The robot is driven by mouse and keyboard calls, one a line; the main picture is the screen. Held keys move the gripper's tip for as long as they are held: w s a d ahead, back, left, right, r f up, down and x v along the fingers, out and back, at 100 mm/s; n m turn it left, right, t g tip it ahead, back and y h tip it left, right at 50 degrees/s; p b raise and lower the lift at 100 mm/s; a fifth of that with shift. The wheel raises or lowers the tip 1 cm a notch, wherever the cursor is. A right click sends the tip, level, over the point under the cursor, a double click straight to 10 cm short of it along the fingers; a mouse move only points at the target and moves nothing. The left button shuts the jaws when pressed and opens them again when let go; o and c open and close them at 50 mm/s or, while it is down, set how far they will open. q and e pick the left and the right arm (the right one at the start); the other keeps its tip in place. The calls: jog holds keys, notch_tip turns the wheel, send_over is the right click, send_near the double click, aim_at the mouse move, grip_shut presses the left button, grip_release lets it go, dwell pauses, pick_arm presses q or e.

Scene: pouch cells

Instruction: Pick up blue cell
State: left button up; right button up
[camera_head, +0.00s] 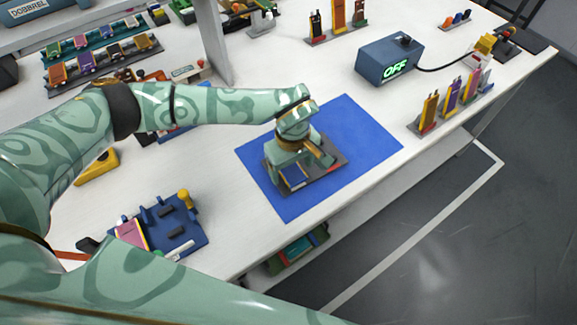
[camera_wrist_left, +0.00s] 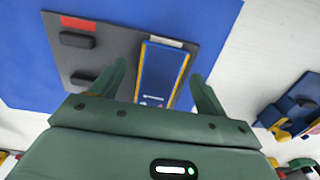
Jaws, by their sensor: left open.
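The blue cell (camera_head: 294,177) is a flat blue pouch with a yellow edge, lying on a dark grey plate (camera_head: 325,183) on the blue mat (camera_head: 362,135). In the left wrist view the blue cell (camera_wrist_left: 162,70) lies between the two fingers of my left gripper (camera_wrist_left: 158,72). In the head view my left gripper (camera_head: 293,163) is low over the plate and hides part of the cell. The jaws are open, one finger to each side of the cell; I cannot tell whether they touch it. My right gripper is not in view.
The grey plate (camera_wrist_left: 112,48) has two black blocks and a red strip. A blue fixture (camera_head: 190,240) stands at the front left. A box reading OFF (camera_head: 390,62) and a rack of upright cells (camera_head: 450,100) stand at the right.

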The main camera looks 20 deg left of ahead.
pick_arm(q)
jog(key=shift+f, duration=0.2)
dwell(0.6)
jog(key=c, duration=1)
